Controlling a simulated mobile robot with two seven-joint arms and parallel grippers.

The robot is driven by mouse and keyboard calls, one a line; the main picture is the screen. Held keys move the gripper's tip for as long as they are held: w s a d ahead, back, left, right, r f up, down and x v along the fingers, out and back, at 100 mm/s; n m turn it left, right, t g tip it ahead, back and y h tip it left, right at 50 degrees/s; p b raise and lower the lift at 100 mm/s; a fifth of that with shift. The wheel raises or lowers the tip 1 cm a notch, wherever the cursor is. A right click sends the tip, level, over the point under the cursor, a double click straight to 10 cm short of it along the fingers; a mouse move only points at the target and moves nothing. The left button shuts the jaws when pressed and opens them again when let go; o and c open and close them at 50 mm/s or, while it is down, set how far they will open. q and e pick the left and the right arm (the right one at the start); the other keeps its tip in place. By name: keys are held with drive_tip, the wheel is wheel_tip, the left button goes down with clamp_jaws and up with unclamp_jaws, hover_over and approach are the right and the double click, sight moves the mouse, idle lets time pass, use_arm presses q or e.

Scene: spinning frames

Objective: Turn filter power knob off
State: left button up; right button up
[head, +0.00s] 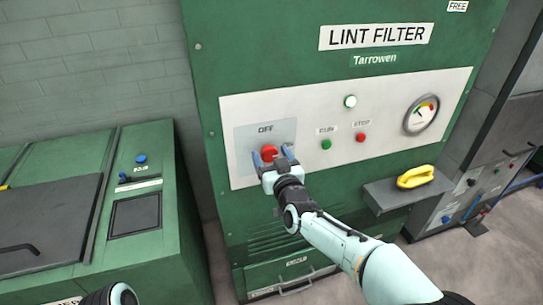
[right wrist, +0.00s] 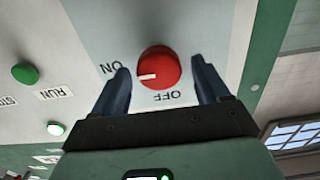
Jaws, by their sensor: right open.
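The red filter power knob (head: 269,152) sits on a light grey plate on the lint filter's front panel, below the word OFF. In the right wrist view, the red knob (right wrist: 160,66) shows a white pointer mark directed left, towards the ON label (right wrist: 111,68); the OFF label (right wrist: 168,97) is below the knob. My right gripper (head: 272,156) is open at the plate. In the right wrist view its dark fingers (right wrist: 160,72) stand on either side of the knob, with a visible gap on each side. My left gripper is out of view.
The green lint filter cabinet (head: 228,60) also carries a green RUN button (head: 326,145), a red STOP button (head: 360,138), a lit white lamp (head: 350,101) and a gauge (head: 421,114). A green machine (head: 150,155) stands left.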

drive_tip(key=shift+w, duration=0.1)
drive_tip(key=c, duration=1)
drive_tip(key=shift+n, duration=0.3)
drive_tip(key=n, duration=0.4)
drive_tip(key=shift+a+p, duration=0.15)
drive_tip(key=shift+p, duration=0.15)
drive_tip(key=n, duration=0.5)
drive_tip(key=shift+f, duration=0.1)
drive_tip(key=n, duration=0.4)
drive_tip(key=shift+a+f, duration=0.1)
drive_tip(key=shift+f+n, duration=0.1)
drive_tip(key=shift+n, duration=2)
